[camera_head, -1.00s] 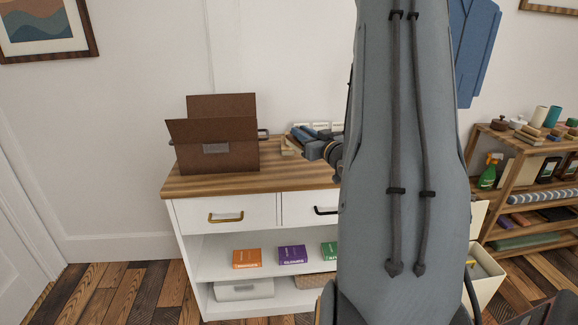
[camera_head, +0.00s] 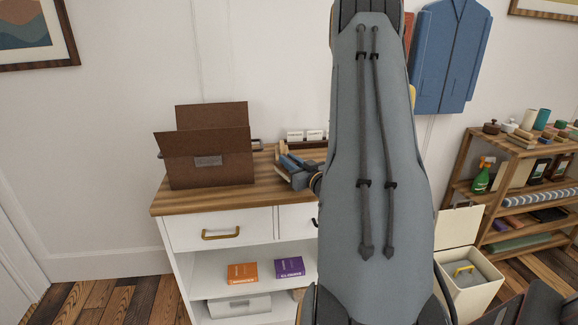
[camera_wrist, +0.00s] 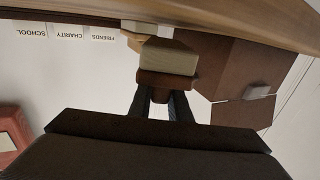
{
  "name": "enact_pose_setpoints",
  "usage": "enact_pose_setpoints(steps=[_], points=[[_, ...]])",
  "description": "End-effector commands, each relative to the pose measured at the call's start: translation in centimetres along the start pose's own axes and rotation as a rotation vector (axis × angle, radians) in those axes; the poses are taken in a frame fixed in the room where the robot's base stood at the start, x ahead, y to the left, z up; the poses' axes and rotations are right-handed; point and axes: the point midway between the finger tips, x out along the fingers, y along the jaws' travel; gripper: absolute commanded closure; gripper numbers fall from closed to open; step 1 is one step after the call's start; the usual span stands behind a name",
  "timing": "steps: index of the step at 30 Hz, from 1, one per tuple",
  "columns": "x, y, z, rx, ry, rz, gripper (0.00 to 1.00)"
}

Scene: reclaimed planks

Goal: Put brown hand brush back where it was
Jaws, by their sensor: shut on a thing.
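The brown hand brush (camera_wrist: 167,81) is in my gripper, with a brown back and a pale cream bristle block facing away from the fingers. In the head view my gripper (camera_head: 288,164) is over the right part of the wooden cabinet top (camera_head: 225,197), right of a brown box. The brush (camera_head: 281,152) shows there only as a small pale and brown patch beside the fingers. My gripper (camera_wrist: 164,100) is shut on the brush's brown part in the upside-down wrist view. I cannot tell whether the brush touches the top. My arm hides the cabinet's right part.
The open-flapped brown box (camera_head: 207,163) stands left on the cabinet top. Upright labels (camera_wrist: 65,34) read School, Charity and Friends behind the gripper. Orange (camera_head: 242,272) and purple (camera_head: 289,267) boxes lie on the shelf below. A cream bin (camera_head: 470,287) and wooden shelving (camera_head: 455,190) stand right.

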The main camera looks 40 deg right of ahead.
Motion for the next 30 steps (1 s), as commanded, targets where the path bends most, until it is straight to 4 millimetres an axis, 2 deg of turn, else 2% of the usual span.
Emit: enact_pose_setpoints(steps=[4,17,18,21,30], points=[[0.0,-0.1,1.6,0.001,-0.001,-0.002,1.0],[0.1,-0.2,2.1,0.0,0.001,-0.003,1.0],[0.1,-0.2,2.1,0.0,0.0,-0.003,0.78],[0.1,-0.2,2.0,0.0,0.0,-0.003,0.64],[0.1,-0.2,1.9,0.0,0.0,-0.003,0.64]])
